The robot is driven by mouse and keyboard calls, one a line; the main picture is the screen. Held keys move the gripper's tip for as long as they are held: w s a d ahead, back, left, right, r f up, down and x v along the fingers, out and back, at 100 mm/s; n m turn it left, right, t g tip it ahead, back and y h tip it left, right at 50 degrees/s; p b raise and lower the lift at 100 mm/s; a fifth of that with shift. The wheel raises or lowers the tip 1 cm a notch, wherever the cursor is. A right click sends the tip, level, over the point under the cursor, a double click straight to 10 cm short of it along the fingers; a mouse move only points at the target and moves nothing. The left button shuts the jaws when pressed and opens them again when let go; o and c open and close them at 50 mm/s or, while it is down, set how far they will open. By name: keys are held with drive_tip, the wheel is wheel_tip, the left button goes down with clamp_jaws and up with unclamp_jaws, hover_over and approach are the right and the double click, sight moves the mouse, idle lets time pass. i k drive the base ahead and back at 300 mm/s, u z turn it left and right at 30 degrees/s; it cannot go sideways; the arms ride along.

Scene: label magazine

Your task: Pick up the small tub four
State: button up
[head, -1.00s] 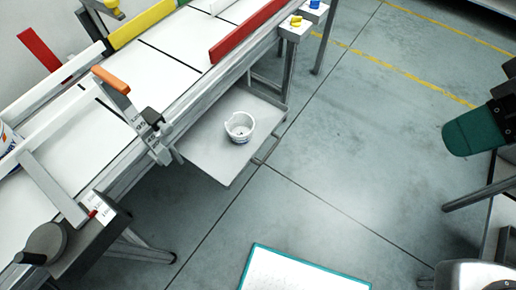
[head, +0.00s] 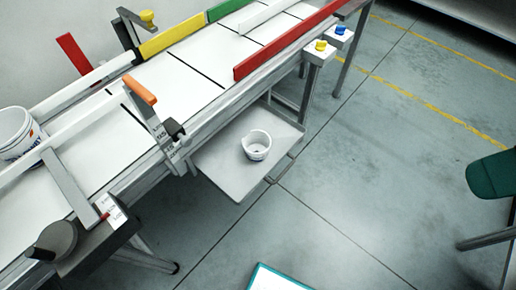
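In the head view a small white tub (head: 257,146) stands upright and open on a grey shelf (head: 228,178) below the conveyor's near side. Its rim looks uneven, and a dark marking shows low on its side. I cannot read a number on it. A larger white tub (head: 17,133) with blue and red print is on the conveyor at the far left, cut off by the picture's edge. My gripper is not in view.
The white conveyor (head: 188,82) runs from lower left to upper right, with a red rail (head: 290,48). A lever with an orange handle (head: 141,90) stands at its near edge. Yellow (head: 320,46) and blue (head: 340,31) buttons are on its right. The floor (head: 390,150) right of the shelf is clear.

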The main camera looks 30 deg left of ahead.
sight(256, 146)
drive_tip(key=k, duration=0.5)
drive_tip(key=u, duration=1.45)
drive_tip(key=i, duration=0.9)
drive_tip(key=u, duration=0.3)
